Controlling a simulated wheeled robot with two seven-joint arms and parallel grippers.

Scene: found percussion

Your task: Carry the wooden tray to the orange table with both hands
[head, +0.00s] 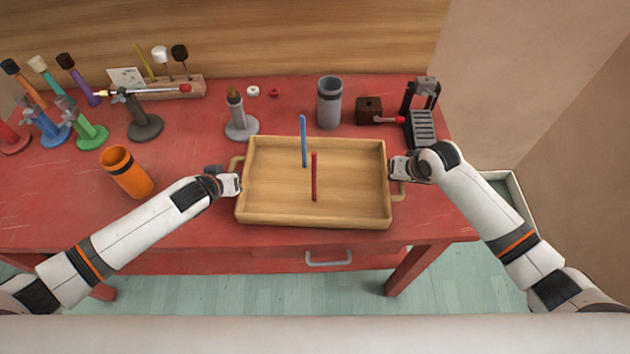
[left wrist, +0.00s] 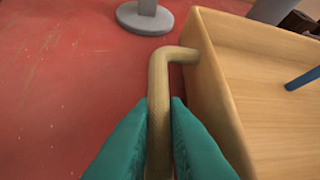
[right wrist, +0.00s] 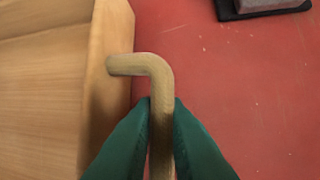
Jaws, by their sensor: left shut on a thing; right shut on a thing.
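The wooden tray (head: 270,210) is on or just above the red table, near its front edge; I cannot tell whether it touches. A blue stick (head: 303,142) and a dark red stick (head: 314,178) show inside it. My left gripper (head: 232,184) is shut on the tray's left handle, and the left wrist view shows the teal fingers on both sides of the handle (left wrist: 160,95). My right gripper (head: 397,170) is shut on the right handle, also between the fingers in the right wrist view (right wrist: 160,100). I see no orange table.
The red table (head: 60,205) carries an orange cup (head: 126,172) left of the tray. Behind the tray are a grey stand (head: 241,125), a grey cylinder (head: 329,103), a dark wooden block (head: 369,110) and a black-and-grey device (head: 421,125). Several coloured stands are at far left. A wall is at right.

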